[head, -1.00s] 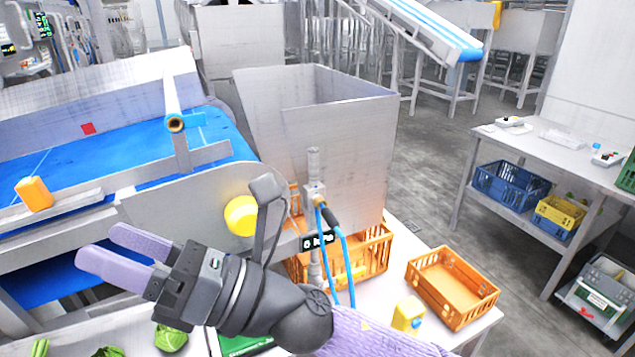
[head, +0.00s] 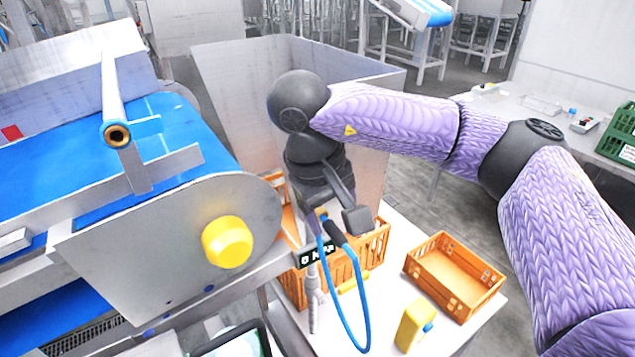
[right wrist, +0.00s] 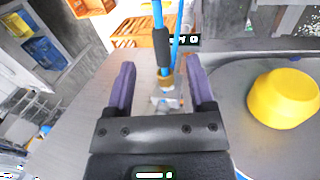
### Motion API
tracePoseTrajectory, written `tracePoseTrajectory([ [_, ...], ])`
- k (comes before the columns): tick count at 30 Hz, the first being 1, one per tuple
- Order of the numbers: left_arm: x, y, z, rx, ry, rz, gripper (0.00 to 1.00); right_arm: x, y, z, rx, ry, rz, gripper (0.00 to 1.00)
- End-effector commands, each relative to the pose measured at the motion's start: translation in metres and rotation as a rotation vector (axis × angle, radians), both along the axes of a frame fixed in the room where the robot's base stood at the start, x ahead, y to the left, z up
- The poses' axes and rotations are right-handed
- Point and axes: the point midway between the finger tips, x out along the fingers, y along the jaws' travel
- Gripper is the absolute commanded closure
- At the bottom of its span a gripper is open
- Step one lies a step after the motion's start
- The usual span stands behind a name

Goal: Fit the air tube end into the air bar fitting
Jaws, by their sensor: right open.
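The blue air tube (head: 358,310) hangs in a loop in front of the orange crates, and its black sleeve (head: 337,233) shows below my right wrist. In the right wrist view the black sleeve (right wrist: 161,48) of the tube end, with a brass tip (right wrist: 165,82), lies between the fingers of my right gripper (right wrist: 160,62). The fingers are open, with gaps on both sides. A grey bar, which I take for the air bar, ends in a brass-ringed fitting (head: 117,134) above the blue belt at left. My left gripper is out of view.
A yellow knob (head: 227,242) sticks out of the conveyor's side plate, left of my wrist. A metal bin (head: 230,75) stands behind my arm. An orange crate (head: 455,278) and a yellow bottle-like item (head: 414,325) sit on the white table at right.

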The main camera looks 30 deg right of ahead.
Motion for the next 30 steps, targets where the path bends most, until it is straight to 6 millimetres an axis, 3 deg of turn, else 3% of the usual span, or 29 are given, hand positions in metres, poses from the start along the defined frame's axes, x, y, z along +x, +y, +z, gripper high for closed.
tracePoseTrajectory([
  [6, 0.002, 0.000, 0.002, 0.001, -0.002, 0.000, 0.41, 0.000, -0.009, -0.036, 0.001, 0.003, 0.000, 0.30],
  [17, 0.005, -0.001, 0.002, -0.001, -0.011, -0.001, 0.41, 0.000, -0.011, -0.045, 0.003, -0.001, 0.001, 0.32],
  [26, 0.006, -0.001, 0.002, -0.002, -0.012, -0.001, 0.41, 0.000, -0.011, -0.044, 0.003, -0.001, 0.001, 0.96],
  [27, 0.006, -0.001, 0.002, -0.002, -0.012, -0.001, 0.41, 0.000, -0.011, -0.044, 0.003, -0.001, 0.001, 1.00],
  [30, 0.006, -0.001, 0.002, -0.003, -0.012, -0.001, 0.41, 0.000, -0.011, -0.044, 0.003, -0.001, 0.001, 1.00],
])
